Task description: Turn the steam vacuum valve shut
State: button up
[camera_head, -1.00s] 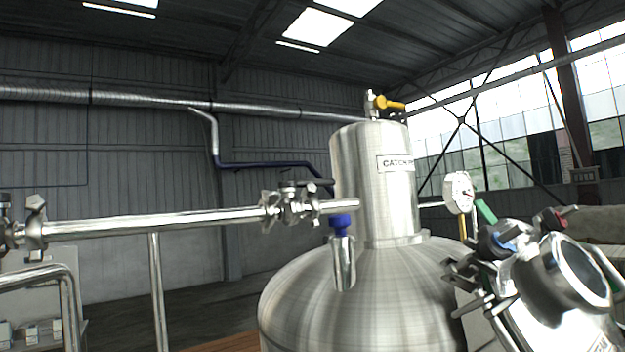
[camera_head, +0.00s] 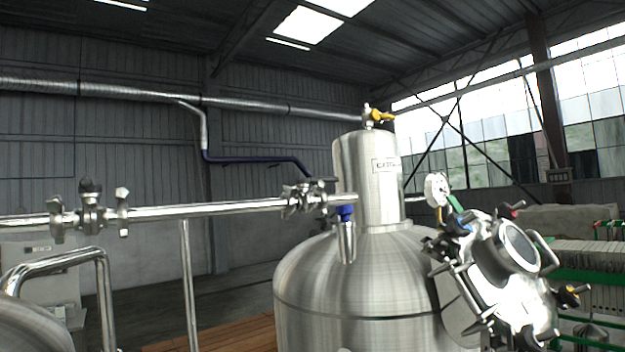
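No label marks the steam vacuum valve, so I cannot tell which valve it is. A valve with a yellow handle (camera_head: 382,117) sits on top of the tank's neck. A dark-handled fitting (camera_head: 310,187) is on the horizontal steel pipe (camera_head: 215,209), left of the neck. A blue-topped fitting (camera_head: 345,213) stands on the tank's shoulder. The steel tank (camera_head: 340,290) has a label on its neck, too blurred to read fully. My gripper is not in view.
A round gauge (camera_head: 437,188) stands right of the neck. A tilted glass-topped port (camera_head: 517,246) with clamps juts out at the right. Clamps (camera_head: 91,208) sit on the pipe at the left. A curved rail (camera_head: 60,262) and another tank's edge (camera_head: 30,328) are at lower left.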

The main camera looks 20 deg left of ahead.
aim_at(311, 180)
jog(key=z, duration=0.45)
jog(key=i, duration=1.15)
jog(key=u, duration=0.35)
